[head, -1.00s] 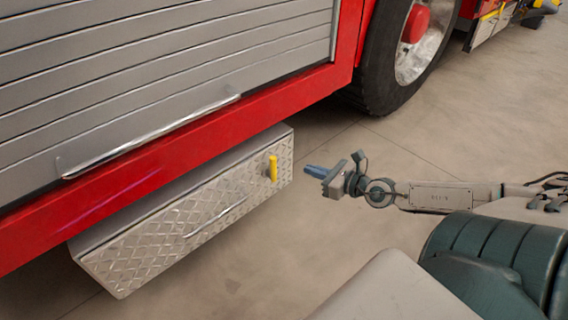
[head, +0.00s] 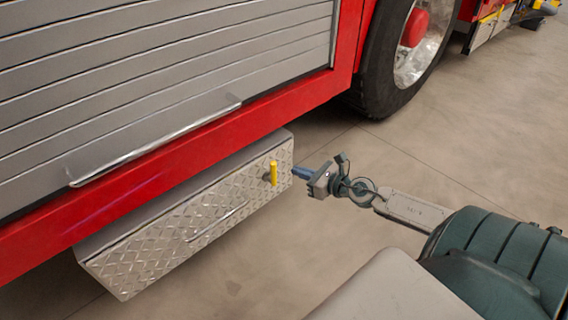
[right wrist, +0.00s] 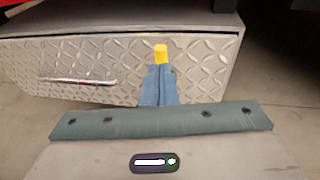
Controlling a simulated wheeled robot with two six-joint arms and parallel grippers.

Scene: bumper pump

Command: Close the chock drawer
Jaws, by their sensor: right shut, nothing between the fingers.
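The chock drawer (head: 165,235) has a diamond-plate front with a thin bar handle (head: 217,221) and sits below the red truck body. A yellow latch (head: 273,173) stands upright near the right end of its front. In the right wrist view the drawer front (right wrist: 100,60) fills the upper left, with the yellow latch (right wrist: 160,52) just beyond my fingertips. My right gripper (head: 295,172) is shut and empty, its blue fingers pointing at the drawer front's right end, close to the latch. Contact cannot be told. My left gripper is not in view.
The red truck side with its grey roller shutter (head: 120,70) and long bar overhangs the drawer. A large wheel (head: 385,65) stands behind on the right. The concrete floor (head: 450,140) in front and to the right is clear.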

